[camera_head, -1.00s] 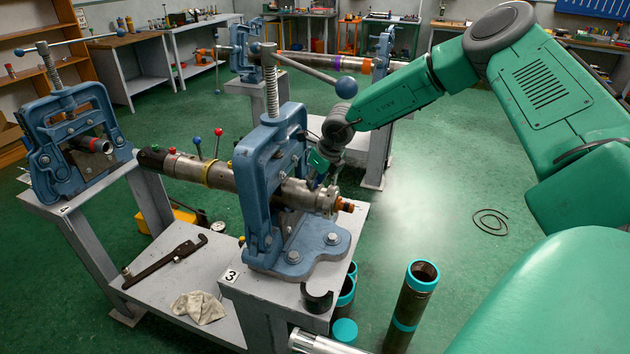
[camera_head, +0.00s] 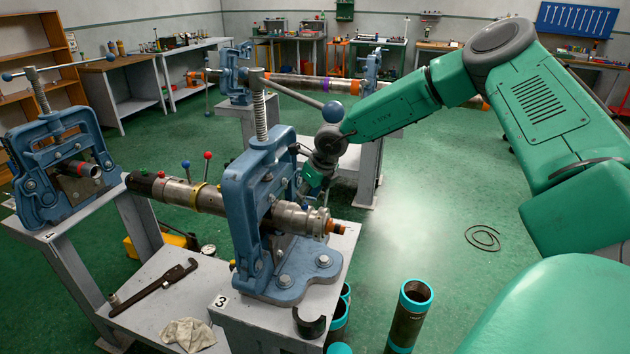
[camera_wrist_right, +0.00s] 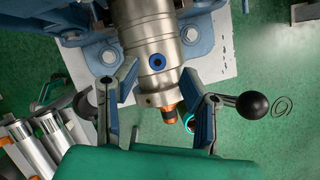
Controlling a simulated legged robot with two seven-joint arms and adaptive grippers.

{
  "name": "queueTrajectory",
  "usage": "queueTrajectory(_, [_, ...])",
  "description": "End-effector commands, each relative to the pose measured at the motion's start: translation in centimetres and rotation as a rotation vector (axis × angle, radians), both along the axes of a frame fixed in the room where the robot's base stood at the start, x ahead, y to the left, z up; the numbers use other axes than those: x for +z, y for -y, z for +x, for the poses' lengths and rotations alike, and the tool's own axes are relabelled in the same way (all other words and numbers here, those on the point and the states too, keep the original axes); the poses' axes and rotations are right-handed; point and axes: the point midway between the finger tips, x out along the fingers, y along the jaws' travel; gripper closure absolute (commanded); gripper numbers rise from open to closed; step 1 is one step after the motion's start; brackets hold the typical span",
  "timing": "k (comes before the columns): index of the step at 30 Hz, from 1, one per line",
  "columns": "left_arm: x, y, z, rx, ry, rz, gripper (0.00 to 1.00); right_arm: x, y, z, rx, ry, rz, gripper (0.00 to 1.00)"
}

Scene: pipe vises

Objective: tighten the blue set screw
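The blue set screw (camera_wrist_right: 157,62) shows in the right wrist view as a blue ring with a dark socket, on a silver cylindrical tool (camera_wrist_right: 150,35). In the head view the tool (camera_head: 293,216) lies level through the blue vise (camera_head: 243,207) on the stand marked 3; I cannot make out the screw there. My right gripper (camera_wrist_right: 160,80) is open and empty, its fingers either side of the tool's orange-tipped end, with the screw just beyond the fingertips. In the head view the right gripper (camera_head: 312,182) is beside the vise, partly hidden by it. My left gripper is not in view.
The vise's long handle ends in a blue ball (camera_head: 333,111) close to my right wrist. Teal-ringed tubes (camera_head: 409,315) stand right of the stand. The floor farther right is mostly open.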

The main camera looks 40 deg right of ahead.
Motion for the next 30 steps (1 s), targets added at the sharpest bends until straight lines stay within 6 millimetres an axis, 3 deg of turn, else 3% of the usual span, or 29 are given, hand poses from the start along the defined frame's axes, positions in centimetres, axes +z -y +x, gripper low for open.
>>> queueTrajectory(6, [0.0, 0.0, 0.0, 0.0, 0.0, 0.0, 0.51, 4.5, 0.3, -1.7, -0.002, 0.005, 0.004, 0.62])
queueTrajectory(12, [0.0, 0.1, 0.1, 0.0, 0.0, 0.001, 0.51, 7.1, 0.5, -2.7, -0.003, 0.005, 0.005, 0.62])
queueTrajectory(30, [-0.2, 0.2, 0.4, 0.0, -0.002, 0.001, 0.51, 8.2, 0.7, -3.2, 0.044, -0.004, 0.002, 0.62])
